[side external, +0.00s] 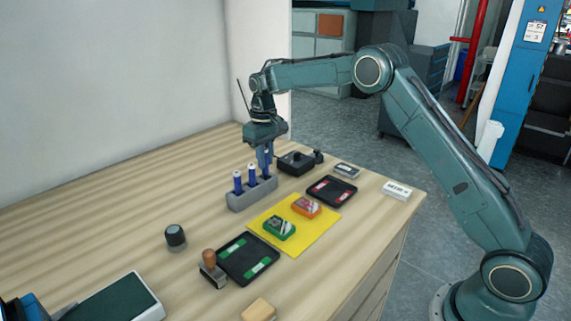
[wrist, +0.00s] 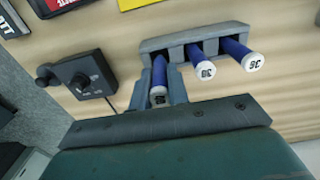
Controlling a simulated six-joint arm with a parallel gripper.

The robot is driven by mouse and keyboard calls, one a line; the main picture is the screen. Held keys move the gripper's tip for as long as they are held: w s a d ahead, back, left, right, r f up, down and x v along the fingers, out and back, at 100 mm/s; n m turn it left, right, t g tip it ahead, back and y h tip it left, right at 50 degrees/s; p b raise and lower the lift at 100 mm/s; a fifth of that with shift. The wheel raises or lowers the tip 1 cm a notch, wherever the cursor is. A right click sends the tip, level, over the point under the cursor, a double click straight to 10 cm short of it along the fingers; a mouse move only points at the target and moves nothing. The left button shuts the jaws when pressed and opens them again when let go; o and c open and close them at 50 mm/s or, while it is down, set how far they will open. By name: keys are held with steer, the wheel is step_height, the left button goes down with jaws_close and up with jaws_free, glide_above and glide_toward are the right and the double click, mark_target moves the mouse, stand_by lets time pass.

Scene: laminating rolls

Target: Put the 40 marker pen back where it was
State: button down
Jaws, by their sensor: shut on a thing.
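A grey pen holder (side external: 241,203) stands on the wooden bench; it also shows in the wrist view (wrist: 150,45). My gripper (side external: 265,162) points down over the holder's right end in the side view. In the wrist view my gripper (wrist: 159,88) is shut on a blue marker pen (wrist: 159,70), the leftmost of three; its cap number is hard to read. This pen is upright, at the holder's end slot; how deep it sits is hidden. Two other blue pens, the middle one (wrist: 205,60) and the right one (wrist: 240,52), stand in the other slots.
A black box with a knob (side external: 296,163) stands close behind the holder's right end. A yellow mat (side external: 300,235) with green and orange items lies in front. A red-marked black tray (side external: 332,190) lies to the right.

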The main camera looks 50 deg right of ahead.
steer(key=shift+f, duration=1.25)
steer(key=shift+f, duration=0.15)
steer(key=c, duration=1.3)
jaws_free()
steer(key=shift+c, duration=0.2)
step_height(320, 180, up, 12)
steer(key=shift+r, duration=0.15)
